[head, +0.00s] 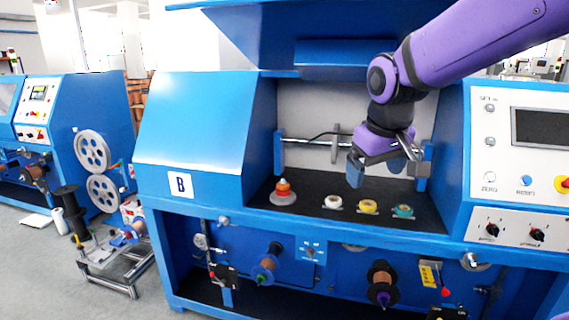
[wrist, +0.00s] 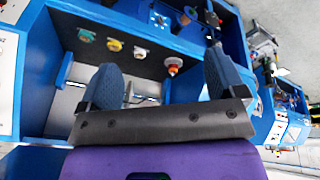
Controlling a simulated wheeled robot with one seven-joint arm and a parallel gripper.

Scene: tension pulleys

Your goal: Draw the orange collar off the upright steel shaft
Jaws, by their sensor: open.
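The orange collar (head: 283,188) sits on a pale round base (head: 283,199) at the left of the dark shelf in the machine's bay. It also shows in the wrist view (wrist: 173,70), between my two fingers and beyond them. The steel shaft is too small to make out clearly; the collar seems to surround it. My gripper (head: 375,170) is open and empty, above the shelf and to the right of the collar, apart from it. In the wrist view its two blue fingers (wrist: 165,85) stand wide apart.
White (head: 332,203), yellow (head: 368,206) and green (head: 403,211) pulleys stand in a row right of the collar. The blue bay wall (head: 262,130) rises close on the collar's left. A horizontal bar (head: 310,141) crosses the back. The shelf (head: 310,190) is clear between collar and white pulley.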

